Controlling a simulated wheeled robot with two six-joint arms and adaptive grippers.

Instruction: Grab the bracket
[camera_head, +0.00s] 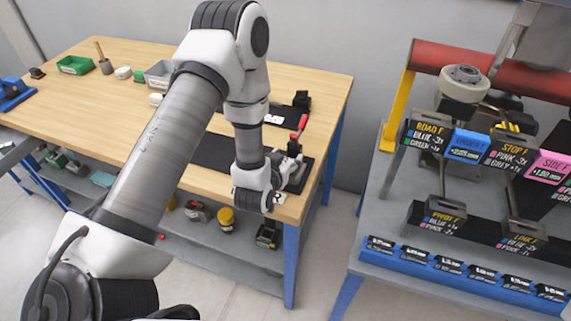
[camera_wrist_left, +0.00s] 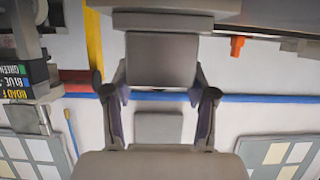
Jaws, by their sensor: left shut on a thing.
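My left arm comes in from the left and reaches over the right end of the wooden table. Its gripper (camera_head: 289,172) is near the table's right front corner, seen small and partly covered by my wrist. In the left wrist view my left gripper (camera_wrist_left: 160,88) has its two fingers on either side of a grey blocky piece (camera_wrist_left: 162,60) and is shut on it. This piece appears to be the bracket; its full shape is not clear. In the head view I cannot separate it from the fingers. My right gripper is out of view.
The wooden table (camera_head: 120,125) holds a green bin (camera_head: 75,65), a grey bin (camera_head: 158,74) and dark mats. A red-handled tool (camera_head: 301,123) is close behind my gripper. A grey bench (camera_head: 388,226) with several label signs stands right, across a floor gap.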

